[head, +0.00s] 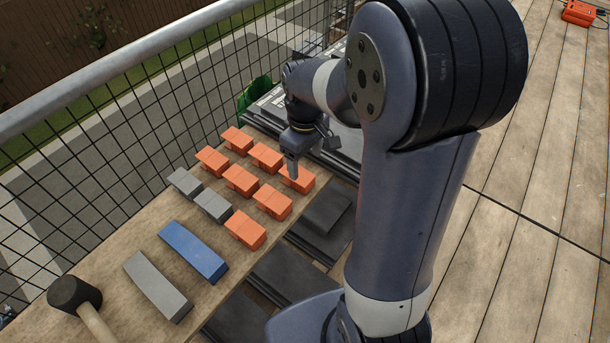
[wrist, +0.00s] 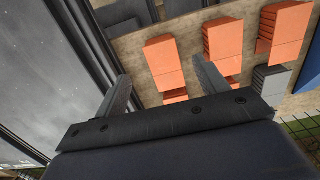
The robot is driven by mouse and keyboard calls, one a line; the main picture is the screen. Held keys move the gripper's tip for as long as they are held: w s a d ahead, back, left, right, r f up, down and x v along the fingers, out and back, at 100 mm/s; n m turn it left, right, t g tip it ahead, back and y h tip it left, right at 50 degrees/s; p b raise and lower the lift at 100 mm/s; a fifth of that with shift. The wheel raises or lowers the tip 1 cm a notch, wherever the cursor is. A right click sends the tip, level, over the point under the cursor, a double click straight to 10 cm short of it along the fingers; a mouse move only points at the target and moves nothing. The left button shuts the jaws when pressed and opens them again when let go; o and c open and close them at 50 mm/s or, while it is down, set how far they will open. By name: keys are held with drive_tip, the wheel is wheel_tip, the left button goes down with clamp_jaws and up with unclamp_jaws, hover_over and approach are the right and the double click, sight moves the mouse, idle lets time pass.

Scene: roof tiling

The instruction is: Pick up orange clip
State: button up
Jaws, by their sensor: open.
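Several orange clips lie in rows on a wooden board. In the head view my gripper (head: 293,168) is pointing down at the orange clip (head: 300,181) at the right end of the rows, partly covering it. In the wrist view my gripper (wrist: 160,68) is open, with its two fingers spread. An orange clip (wrist: 165,60) shows in the gap between the fingers, and another orange clip (wrist: 222,42) is just right of the right finger. Nothing is held. I cannot tell the exact height of the fingertips above the clip.
Two grey blocks (head: 212,205), a blue bar (head: 192,251), a long grey bar (head: 157,286) and a mallet (head: 75,294) share the wooden board (head: 118,256). Dark tiles (head: 323,208) are stacked right of it. A wire mesh railing (head: 100,140) runs along the left.

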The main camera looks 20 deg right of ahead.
sight(306, 179)
drive_tip(key=f, duration=0.5)
drive_tip(key=f+b, duration=0.1)
drive_tip(key=f, duration=0.2)
drive_tip(key=shift+s, duration=0.25)
drive_tip(key=shift+r, duration=0.1)
drive_tip(key=c, duration=1.3)
wheel_tip(306, 179, up, 10)
drive_tip(key=shift+r+p, duration=0.1)
drive_tip(key=shift+p, duration=0.7)
drive_tip(key=o, duration=0.6)
drive_tip(key=c, duration=0.8)
